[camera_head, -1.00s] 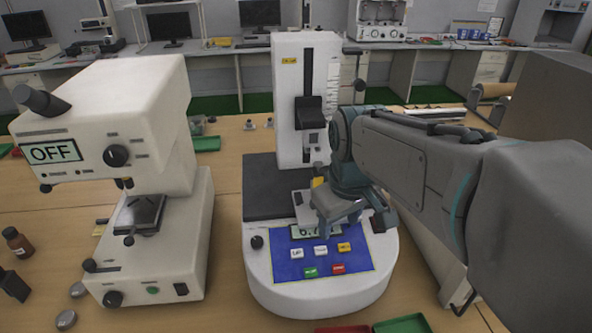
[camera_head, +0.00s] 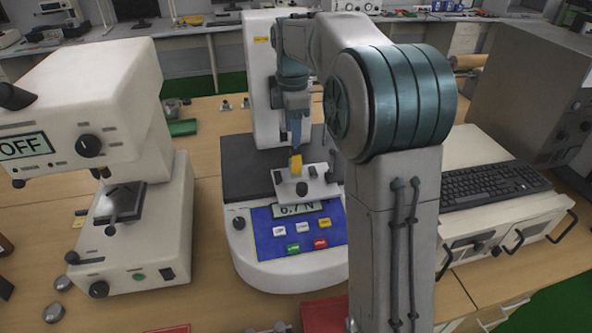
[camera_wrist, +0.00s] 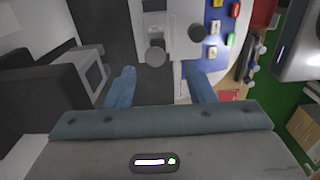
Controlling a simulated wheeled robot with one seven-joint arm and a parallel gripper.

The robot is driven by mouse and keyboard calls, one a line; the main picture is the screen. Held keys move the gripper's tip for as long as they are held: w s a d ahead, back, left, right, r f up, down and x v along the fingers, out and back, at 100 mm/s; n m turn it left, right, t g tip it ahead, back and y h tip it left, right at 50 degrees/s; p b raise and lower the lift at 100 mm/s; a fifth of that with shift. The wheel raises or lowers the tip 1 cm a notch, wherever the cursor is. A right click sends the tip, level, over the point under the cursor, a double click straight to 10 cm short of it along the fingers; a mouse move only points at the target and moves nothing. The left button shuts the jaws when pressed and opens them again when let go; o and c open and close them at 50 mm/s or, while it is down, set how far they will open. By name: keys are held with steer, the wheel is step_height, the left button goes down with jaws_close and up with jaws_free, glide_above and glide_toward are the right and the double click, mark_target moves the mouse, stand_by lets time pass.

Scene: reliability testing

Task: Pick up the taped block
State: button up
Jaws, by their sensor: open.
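A small yellow piece (camera_head: 296,163), which may be the taped block, stands upright at the light metal fixture (camera_head: 318,187) of the white tester. My gripper (camera_head: 295,145) points down just above or behind this piece. Whether they touch is unclear. In the wrist view, the two blue fingers of my gripper (camera_wrist: 160,88) are spread apart, with nothing clearly between them. The fixture (camera_wrist: 180,42) with its dark round knobs lies beyond the fingertips there. I cannot make out the yellow piece in the wrist view.
The tester has a blue button panel (camera_head: 300,232) and a display reading about 6.7 N. A white machine (camera_head: 95,110) marked OFF stands left. A keyboard (camera_head: 490,185) lies right. A red tray (camera_head: 325,314) sits in front. Bare table lies between the machines.

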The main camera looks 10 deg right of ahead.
mark_target(294, 161)
steer(key=f, duration=0.4)
steer(key=f+p, duration=0.1)
steer(key=f, duration=0.4)
steer(key=shift+w+d+f, duration=0.1)
steer(key=shift+w+f, duration=0.1)
steer(key=shift+f, duration=0.1)
jaws_close()
